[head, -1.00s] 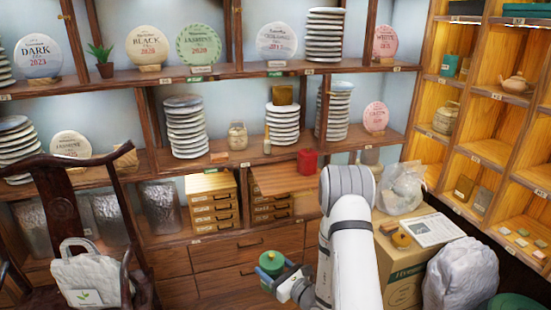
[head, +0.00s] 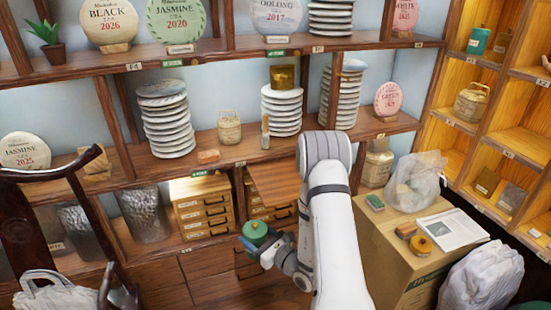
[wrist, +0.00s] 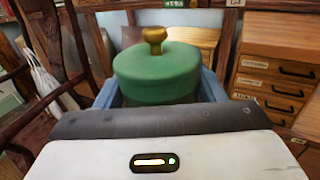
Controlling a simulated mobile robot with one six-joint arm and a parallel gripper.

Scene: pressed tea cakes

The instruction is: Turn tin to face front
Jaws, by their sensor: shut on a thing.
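A green tin (head: 254,232) with a gold knob on its lid is held in the air in front of the low wooden drawers. My gripper (head: 262,243) is shut around its body. In the wrist view the tin (wrist: 157,75) stands roughly upright, knob up, between the blue-grey fingers of my gripper (wrist: 158,92). Its lid and upper side show plain green. Its lower part is hidden behind my gripper's housing. I see no label or front mark on the part that shows.
Small drawer units (head: 205,207) stand behind the tin, with a bare pull-out board (head: 277,186) to their right. Shelves above hold stacked tea cakes (head: 168,120). A cardboard box (head: 400,262) with small items is at right. A dark wooden chair (head: 85,180) is at left.

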